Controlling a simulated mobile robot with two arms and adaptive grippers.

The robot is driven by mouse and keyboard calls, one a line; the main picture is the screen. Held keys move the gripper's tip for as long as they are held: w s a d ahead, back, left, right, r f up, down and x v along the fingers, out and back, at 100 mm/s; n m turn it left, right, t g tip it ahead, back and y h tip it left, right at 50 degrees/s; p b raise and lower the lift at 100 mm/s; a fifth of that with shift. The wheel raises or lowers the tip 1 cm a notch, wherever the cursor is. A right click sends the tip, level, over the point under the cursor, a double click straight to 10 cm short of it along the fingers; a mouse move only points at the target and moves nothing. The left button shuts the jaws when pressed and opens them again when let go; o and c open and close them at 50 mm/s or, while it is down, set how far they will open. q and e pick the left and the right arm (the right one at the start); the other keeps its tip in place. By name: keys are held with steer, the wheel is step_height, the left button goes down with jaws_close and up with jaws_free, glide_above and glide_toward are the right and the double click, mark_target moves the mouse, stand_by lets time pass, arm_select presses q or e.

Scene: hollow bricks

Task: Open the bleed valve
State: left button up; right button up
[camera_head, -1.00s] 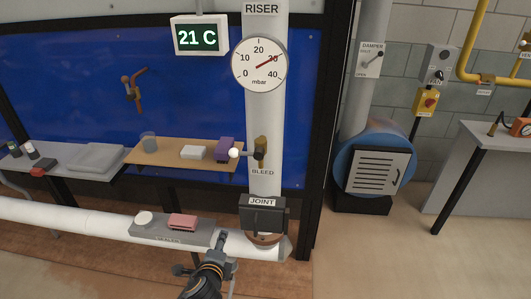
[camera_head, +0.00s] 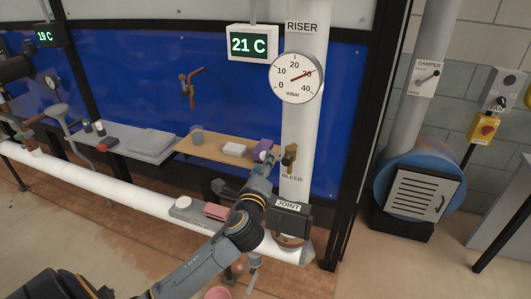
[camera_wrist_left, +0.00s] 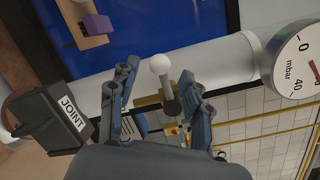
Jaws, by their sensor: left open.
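The bleed valve (camera_head: 290,157) is a brass body on the white riser pipe (camera_head: 301,195), above the word BLEED. Its lever, with a white ball knob (camera_wrist_left: 160,63), shows clearly in the left wrist view. My left gripper (camera_head: 265,158) is at the lever in the head view and partly covers it. In the left wrist view the open fingers (camera_wrist_left: 159,70) stand on either side of the knob and lever. I cannot tell whether a finger touches it. My right gripper is not in view.
A mbar gauge (camera_head: 296,77) is on the riser above the valve, and the dark JOINT box (camera_head: 290,218) is below it. A wooden shelf (camera_head: 218,150) with a purple box (camera_head: 265,146) is just left. The blower (camera_head: 422,187) stands to the right.

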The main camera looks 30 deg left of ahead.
arm_select(q)
steer(key=shift+x, duration=2.15)
steer(key=shift+c, duration=0.4)
steer(key=shift+f, duration=0.1)
jaws_close()
